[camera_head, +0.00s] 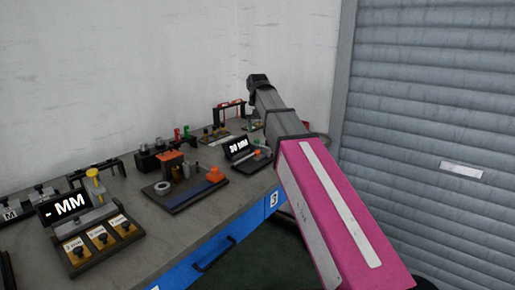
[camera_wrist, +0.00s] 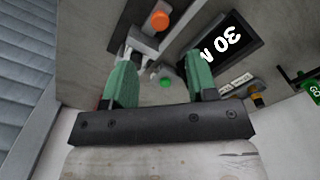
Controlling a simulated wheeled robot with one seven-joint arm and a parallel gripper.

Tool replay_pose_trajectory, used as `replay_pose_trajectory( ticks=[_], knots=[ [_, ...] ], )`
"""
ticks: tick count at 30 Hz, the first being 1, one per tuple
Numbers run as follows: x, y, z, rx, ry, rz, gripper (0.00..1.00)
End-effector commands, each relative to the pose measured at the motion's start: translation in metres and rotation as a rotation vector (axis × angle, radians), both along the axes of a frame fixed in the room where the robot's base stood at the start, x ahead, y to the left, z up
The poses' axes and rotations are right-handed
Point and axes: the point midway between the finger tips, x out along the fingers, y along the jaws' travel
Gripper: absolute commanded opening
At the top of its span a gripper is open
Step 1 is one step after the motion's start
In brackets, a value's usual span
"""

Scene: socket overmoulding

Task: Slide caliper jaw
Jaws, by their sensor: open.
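The caliper station with its dark display (camera_head: 236,148), reading about "30 MM", stands at the far right of the bench in the head view. Its orange knob (camera_head: 257,153) is just right of the display. In the wrist view the display (camera_wrist: 222,45) shows upside down, with the orange knob (camera_wrist: 159,20) to its left. A grey metal part (camera_wrist: 142,42), apparently the caliper jaw, lies beside the left fingertip; contact cannot be told. My gripper (camera_wrist: 158,62) is open, its green fingers spread and nothing clearly held between them. In the head view I cannot make out the gripper.
A block station with an orange part (camera_head: 215,174) and a second display station (camera_head: 67,205) stand further left on the grey bench (camera_head: 185,225). A green button (camera_wrist: 166,83) shows between the fingers. A roller shutter (camera_head: 440,120) is at the right.

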Motion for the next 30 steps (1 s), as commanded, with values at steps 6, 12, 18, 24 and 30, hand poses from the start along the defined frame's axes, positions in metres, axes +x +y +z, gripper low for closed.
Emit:
replay_pose_trajectory(
  ticks=[6, 12, 18, 24, 30],
  knots=[
    [-0.001, 0.000, -0.035, 0.000, 0.003, 0.000, 0.53],
    [-0.001, 0.000, -0.066, 0.000, 0.002, 0.000, 0.53],
    [-0.001, 0.000, -0.087, 0.000, 0.001, 0.000, 0.53],
    [0.000, 0.000, -0.096, 0.000, 0.000, 0.000, 0.53],
    [0.000, 0.000, -0.096, 0.000, 0.000, 0.000, 0.53]
  ],
)
